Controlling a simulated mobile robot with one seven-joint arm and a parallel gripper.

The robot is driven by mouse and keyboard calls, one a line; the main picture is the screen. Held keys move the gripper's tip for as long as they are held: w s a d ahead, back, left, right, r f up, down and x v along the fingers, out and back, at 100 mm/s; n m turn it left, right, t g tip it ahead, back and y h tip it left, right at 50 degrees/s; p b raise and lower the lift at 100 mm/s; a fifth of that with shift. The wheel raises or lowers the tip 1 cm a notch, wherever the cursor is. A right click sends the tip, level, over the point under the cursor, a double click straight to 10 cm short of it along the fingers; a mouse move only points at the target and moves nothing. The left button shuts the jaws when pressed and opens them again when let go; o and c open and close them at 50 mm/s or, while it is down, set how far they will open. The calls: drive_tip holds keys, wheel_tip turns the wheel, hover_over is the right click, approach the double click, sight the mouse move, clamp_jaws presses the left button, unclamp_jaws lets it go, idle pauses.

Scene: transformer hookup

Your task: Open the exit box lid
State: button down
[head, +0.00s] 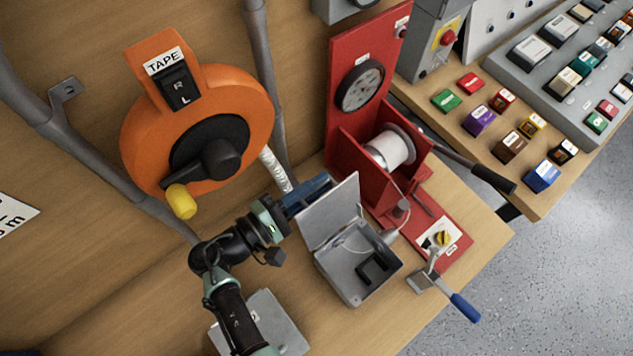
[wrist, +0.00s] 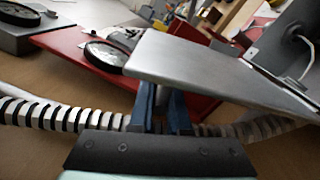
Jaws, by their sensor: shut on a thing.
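The exit box (head: 352,290) is a grey open-topped box on the wooden bench in the head view. Its grey lid (head: 331,214) stands raised and tilted along the box's left side, leaving the inside exposed. A dark block (head: 375,269) and a thin pale cable show inside. My gripper (head: 314,188) reaches the lid's upper left edge from behind, with blue fingers. In the wrist view, my gripper (wrist: 162,92) is shut on the lid (wrist: 205,68), whose plate spans above the fingers. The fingertips are partly hidden by the lid.
An orange tape reel (head: 230,85) is mounted at the left, near my arm. A red stand (head: 343,120) with a gauge and a wire spool is behind the box. A blue-handled crank (head: 465,307) is right of it. A grey conduit (head: 268,80) rises behind my gripper.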

drive_tip(key=shift+s+d+r+m, duration=0.35)
drive_tip(key=shift+s+m, duration=0.1)
drive_tip(key=shift+m, duration=0.15)
drive_tip(key=shift+s+d+r+m, duration=0.3)
drive_tip(key=shift+s+m, duration=0.15)
drive_tip(key=shift+m, duration=0.15)
drive_tip(key=c, duration=0.9)
unclamp_jaws()
drive_tip(key=shift+a, duration=0.1)
drive_tip(key=b+v, duration=0.3)
drive_tip(key=v, duration=1)
drive_tip(key=shift+b, duration=0.35)
